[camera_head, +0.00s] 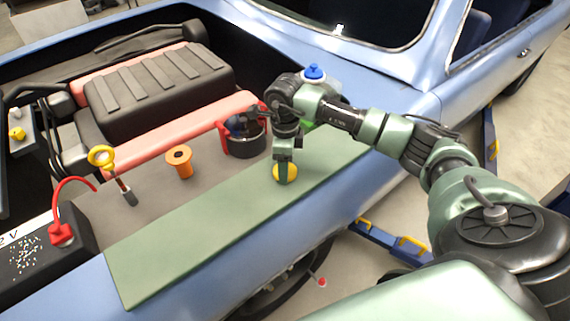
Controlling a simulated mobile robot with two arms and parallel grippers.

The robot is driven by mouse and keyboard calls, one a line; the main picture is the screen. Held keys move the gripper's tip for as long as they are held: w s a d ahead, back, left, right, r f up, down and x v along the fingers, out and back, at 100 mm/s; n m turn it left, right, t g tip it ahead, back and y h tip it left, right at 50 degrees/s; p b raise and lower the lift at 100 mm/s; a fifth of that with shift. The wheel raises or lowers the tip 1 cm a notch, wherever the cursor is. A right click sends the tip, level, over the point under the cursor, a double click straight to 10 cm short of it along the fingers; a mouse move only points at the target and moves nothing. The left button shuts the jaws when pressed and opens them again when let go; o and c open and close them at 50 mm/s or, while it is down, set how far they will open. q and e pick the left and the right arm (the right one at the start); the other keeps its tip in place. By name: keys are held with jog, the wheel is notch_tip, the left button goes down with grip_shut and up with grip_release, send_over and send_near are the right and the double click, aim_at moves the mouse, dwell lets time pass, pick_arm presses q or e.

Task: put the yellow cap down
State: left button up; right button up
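The yellow cap (277,174) is at the green mat (200,225) on the car's fender, near the mat's right part. My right gripper (284,172) points down over it. One finger lies across the cap's near side; the other finger is hidden behind it. The gripper looks shut on the cap. I cannot tell whether the cap touches the mat or is just above it. My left gripper is not in view.
An orange filler neck (180,162) and a yellow-ringed dipstick (102,157) stand left of the mat. A black round part in a red holder (246,139) and a blue-capped reservoir (314,73) are behind. The mat's left and middle are clear.

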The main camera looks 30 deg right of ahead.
jog(key=o, duration=1.3)
jog(key=shift+f, duration=0.1)
jog(key=shift+r, duration=0.65)
jog(key=shift+r+b, duration=1.55)
jog(key=shift+r, duration=4)
jog(key=shift+s+f, duration=0.1)
